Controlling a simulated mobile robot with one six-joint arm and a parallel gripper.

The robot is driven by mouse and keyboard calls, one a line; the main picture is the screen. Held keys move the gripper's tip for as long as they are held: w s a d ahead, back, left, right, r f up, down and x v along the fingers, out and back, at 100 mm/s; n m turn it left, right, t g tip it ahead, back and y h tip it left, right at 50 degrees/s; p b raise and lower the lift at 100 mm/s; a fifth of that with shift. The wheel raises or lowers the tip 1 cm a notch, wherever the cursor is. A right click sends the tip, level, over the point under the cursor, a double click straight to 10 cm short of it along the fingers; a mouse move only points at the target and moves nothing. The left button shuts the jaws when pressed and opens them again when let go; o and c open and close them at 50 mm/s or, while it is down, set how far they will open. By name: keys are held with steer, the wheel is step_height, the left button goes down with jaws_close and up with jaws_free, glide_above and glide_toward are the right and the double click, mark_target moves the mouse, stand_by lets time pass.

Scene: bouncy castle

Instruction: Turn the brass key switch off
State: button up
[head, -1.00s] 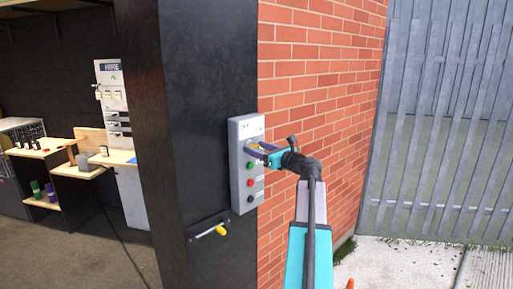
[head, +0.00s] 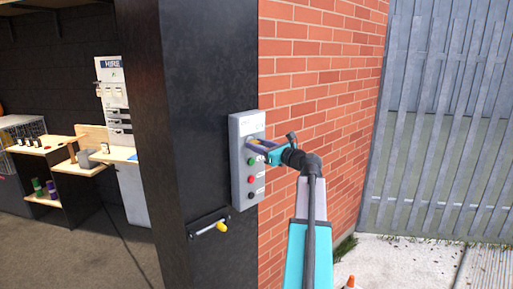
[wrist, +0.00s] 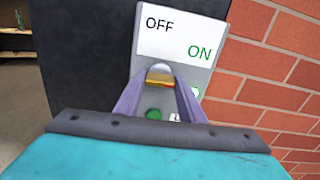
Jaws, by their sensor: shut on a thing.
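The grey control box (head: 240,185) is mounted on the black post beside the brick wall. In the wrist view its white label (wrist: 180,35) reads OFF at left and ON at right. The brass key switch (wrist: 161,77) sits just below the label, between my gripper's fingertips. My gripper (head: 252,143) is shut on the brass key switch; its purple fingers also show in the wrist view (wrist: 160,88). The fingers hide part of the switch, and I cannot tell which way it points.
Below the switch are a green button (head: 251,161), a red button (head: 251,179) and a black button (head: 251,195). A yellow-ended lever (head: 221,227) sits lower on the post. The brick wall (head: 330,60) is close at right. An orange cone (head: 350,283) stands on the ground.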

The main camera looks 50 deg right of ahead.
steer(key=shift+f, duration=0.15)
steer(key=n+b, duration=1.7)
steer(key=b, duration=0.1)
steer(key=shift+n, duration=0.3)
steer(key=o, duration=1)
steer(key=shift+o, duration=0.2)
